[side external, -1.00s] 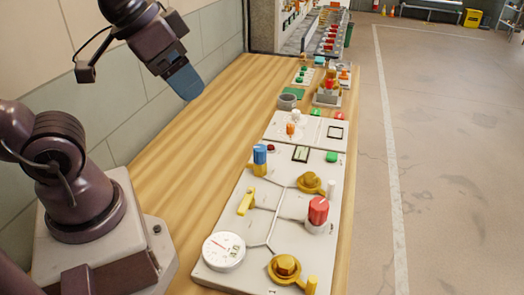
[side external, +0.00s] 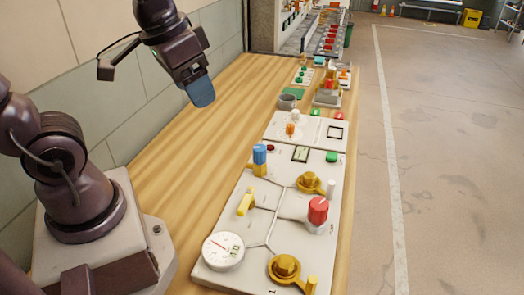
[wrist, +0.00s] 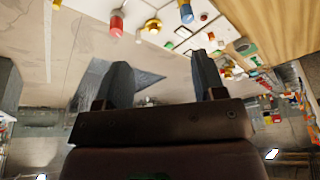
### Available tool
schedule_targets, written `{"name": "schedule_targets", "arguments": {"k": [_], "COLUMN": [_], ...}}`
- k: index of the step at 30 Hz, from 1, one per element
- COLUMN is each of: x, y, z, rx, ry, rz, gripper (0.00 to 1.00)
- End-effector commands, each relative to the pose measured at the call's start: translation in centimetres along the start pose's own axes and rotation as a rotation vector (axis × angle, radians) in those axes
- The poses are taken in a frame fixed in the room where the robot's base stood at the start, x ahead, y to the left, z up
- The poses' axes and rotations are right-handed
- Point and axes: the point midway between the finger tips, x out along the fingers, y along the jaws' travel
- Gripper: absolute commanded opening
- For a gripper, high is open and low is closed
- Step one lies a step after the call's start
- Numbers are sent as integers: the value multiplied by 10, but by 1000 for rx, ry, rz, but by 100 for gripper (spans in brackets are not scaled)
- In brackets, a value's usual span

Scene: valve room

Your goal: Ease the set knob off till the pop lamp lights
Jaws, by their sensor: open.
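The valve board (side external: 232,200) lies on the bench. It carries a blue-topped knob on a yellow base (side external: 260,158), a red knob (side external: 318,210), yellow round fittings (side external: 285,268) and a white dial gauge (side external: 223,251). A small dark red lamp (side external: 270,148) and a green button (side external: 331,157) sit at its far end. I cannot tell which part is the set knob or the pop lamp. My gripper (side external: 202,93) is open, empty and high above the bench, left of and beyond the blue knob. The wrist view shows its spread fingers (wrist: 162,78), the red knob (wrist: 117,23) and the blue knob (wrist: 186,11).
A second white panel (side external: 318,131) with an orange knob adjoins the board's far end. The wooden bench (side external: 185,150) is bare between my base and the board. A wall (side external: 130,100) runs along the left.

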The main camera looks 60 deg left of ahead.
Motion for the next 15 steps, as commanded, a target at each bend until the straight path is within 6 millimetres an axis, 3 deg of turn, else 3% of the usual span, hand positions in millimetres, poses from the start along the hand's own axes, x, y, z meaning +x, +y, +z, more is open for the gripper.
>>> {"name": "schedule_targets", "arguments": {"k": [6,15], "x": [54,146], "y": [-25,-56], "z": [-40,-85], "rx": [18,174], "ry": [-203,-360], "rz": [-25,51], "gripper": [63,63]}}
